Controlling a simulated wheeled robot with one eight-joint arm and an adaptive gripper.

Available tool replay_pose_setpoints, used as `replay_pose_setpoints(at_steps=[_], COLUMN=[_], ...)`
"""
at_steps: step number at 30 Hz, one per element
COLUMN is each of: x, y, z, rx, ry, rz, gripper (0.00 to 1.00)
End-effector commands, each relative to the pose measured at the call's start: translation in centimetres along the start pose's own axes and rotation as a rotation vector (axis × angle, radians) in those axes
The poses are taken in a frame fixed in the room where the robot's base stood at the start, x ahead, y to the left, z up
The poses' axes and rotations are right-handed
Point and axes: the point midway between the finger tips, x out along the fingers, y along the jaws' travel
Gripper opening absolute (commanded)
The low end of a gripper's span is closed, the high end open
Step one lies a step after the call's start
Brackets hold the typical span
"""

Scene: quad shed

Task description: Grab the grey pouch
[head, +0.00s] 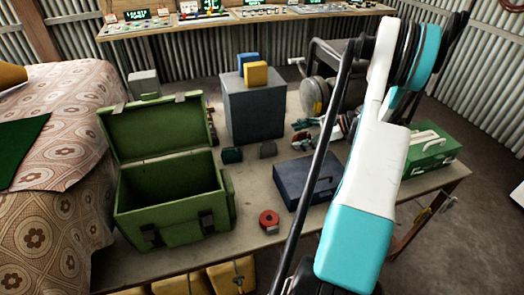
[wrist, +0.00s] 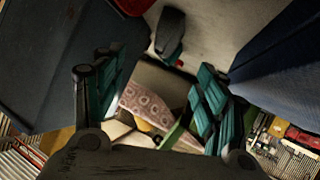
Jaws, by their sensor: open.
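A small grey lump that looks like the grey pouch (head: 268,149) lies on the table in the head view, in front of the large grey block. In the wrist view a dark grey rounded thing (wrist: 171,30), probably the same pouch, lies beyond my fingertips, near the top centre. A small red bit shows at its lower end. My gripper (wrist: 160,88) is open, its two teal-padded fingers spread left and right with nothing held between them.
A dark teal lump (head: 231,155) lies left of the pouch. The grey block (head: 252,112) stands behind. An open green case (head: 169,224), a red tape roll (head: 269,221), a dark blue box (head: 300,183) and a green toolbox (head: 430,153) share the table.

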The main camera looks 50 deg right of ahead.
Motion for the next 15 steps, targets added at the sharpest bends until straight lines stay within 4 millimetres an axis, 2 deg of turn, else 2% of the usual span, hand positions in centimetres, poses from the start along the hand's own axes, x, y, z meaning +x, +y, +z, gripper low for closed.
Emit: replay_pose_setpoints(at_steps=[1, 6, 15], x=[1.3, 4.2, 6.1], y=[-0.1, -0.1, -0.1], z=[0.2, 0.1, 0.0], rx=[-0.001, -0.001, 0.000], ry=[0.000, -0.001, -0.001], rz=[-0.002, -0.002, -0.001], gripper=[0.66, 0.66, 0.66])
